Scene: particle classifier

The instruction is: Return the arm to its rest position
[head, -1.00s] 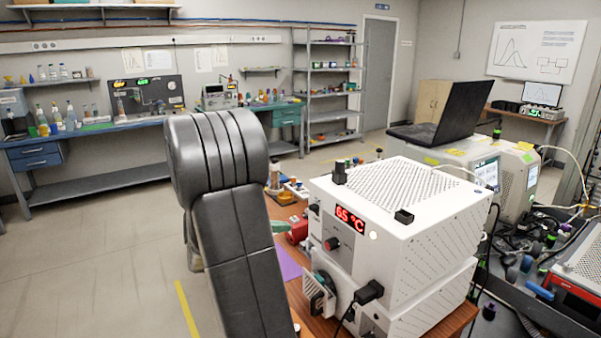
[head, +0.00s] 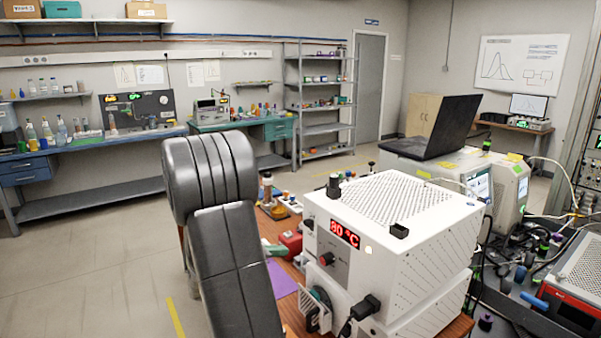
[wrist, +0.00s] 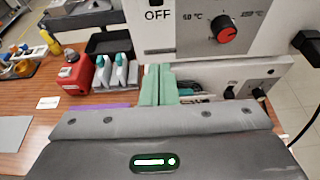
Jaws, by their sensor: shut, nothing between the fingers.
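In the wrist view my gripper (wrist: 157,85) shows as two green fingers pressed together, shut and empty. They are in front of the white heater box (wrist: 190,45), below its red knob (wrist: 227,34) and the OFF and 60 °C marks. Whether the fingers touch the box, I cannot tell. In the head view the white box (head: 400,235) sits close to the right of my arm, with a red display (head: 345,235) reading 80 °C.
On the wooden bench, a red device (wrist: 88,78), white bottles (wrist: 112,75) and a black tray (wrist: 110,42) stand left of the fingers. A black laptop (head: 435,128) sits on an instrument behind the box. Cables clutter the right. Floor (head: 90,270) left of my arm is clear.

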